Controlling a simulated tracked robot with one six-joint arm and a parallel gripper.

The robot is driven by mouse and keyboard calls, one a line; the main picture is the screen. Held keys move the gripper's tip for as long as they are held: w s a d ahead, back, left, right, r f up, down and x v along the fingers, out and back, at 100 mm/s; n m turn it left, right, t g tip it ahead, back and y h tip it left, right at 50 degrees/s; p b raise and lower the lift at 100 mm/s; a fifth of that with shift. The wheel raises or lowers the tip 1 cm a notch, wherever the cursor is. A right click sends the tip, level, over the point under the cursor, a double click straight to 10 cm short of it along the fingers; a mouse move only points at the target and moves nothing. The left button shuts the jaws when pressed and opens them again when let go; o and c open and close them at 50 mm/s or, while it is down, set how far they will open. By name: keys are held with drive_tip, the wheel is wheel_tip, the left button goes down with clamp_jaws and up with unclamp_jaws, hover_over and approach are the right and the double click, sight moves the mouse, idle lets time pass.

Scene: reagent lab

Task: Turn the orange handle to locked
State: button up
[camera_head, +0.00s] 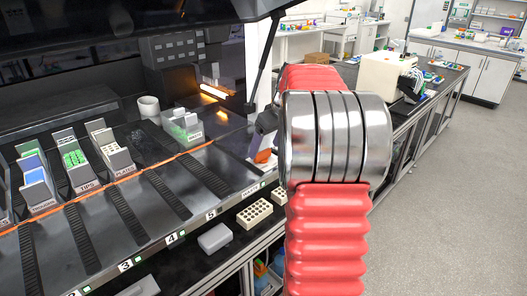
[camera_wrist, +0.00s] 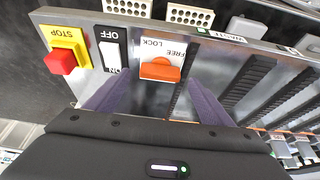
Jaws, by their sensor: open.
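The orange handle (camera_wrist: 160,71) sits on a white plate marked LOCK and FREE (camera_wrist: 154,48) in the wrist view, and the lettering appears upside down. Its broad orange face lies crosswise between my fingers; I cannot tell clearly which mark it points to. My gripper (camera_wrist: 158,88) is open, with one dark finger on each side of the handle and no visible contact. In the head view the orange handle (camera_head: 263,156) shows at the bench's front edge, left of my arm, which hides most of the gripper.
A red stop button (camera_wrist: 60,61) on yellow and a black-and-white OFF/ON switch (camera_wrist: 112,49) sit beside the handle plate. Dark slotted rails (camera_wrist: 246,84) run on its other side. Labelled reagent carriers (camera_head: 75,161) stand on the deck. A white tube rack (camera_head: 254,213) lies on the shelf below.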

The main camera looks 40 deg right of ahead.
sight(263, 152)
drive_tip(key=shift+x, duration=1.5)
drive_tip(key=c, duration=1)
